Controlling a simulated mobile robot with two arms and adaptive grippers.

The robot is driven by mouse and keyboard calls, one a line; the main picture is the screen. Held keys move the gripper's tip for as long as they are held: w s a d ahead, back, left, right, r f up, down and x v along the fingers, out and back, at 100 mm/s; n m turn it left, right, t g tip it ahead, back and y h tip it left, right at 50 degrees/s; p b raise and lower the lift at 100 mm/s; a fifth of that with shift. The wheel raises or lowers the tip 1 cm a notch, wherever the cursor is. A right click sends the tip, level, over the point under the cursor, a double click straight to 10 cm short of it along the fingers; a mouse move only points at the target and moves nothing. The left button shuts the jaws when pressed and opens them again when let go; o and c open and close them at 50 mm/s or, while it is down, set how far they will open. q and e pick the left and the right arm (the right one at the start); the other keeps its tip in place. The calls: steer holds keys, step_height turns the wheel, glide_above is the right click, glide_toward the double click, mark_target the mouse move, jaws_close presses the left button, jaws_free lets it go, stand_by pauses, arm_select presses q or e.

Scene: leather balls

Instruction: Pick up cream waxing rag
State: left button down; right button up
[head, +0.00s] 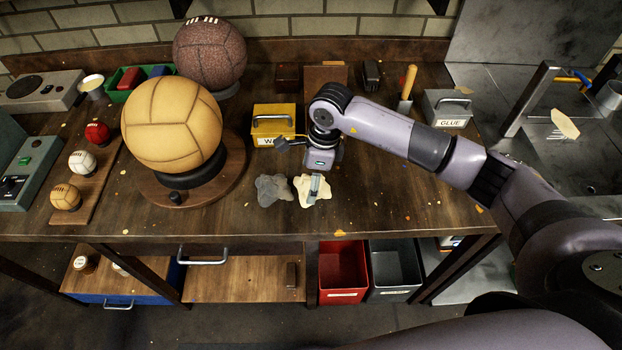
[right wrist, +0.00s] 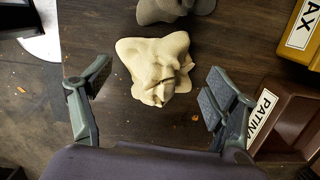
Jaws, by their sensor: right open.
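The cream waxing rag (head: 310,194) lies crumpled on the wooden workbench, just right of a grey rag (head: 272,189). My right gripper (head: 314,190) reaches down over the cream rag, and its fingers cover part of it in the head view. In the right wrist view the cream rag (right wrist: 157,68) lies ahead of and between the two spread fingers of my right gripper (right wrist: 155,105). The fingers do not visibly touch it. The gripper is open and empty. My left gripper is not in view.
A yellow wax box (head: 273,125) stands behind the rags. A large tan ball (head: 172,125) sits on a round wooden stand to the left. In the wrist view a brown box marked PATINA (right wrist: 290,120) is close to the right finger. The bench front edge is clear.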

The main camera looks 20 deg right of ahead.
steer(key=shift+a+f, duration=0.15)
steer(key=shift+f, duration=0.55)
steer(key=shift+c, duration=0.3)
steer(key=c, duration=1.2)
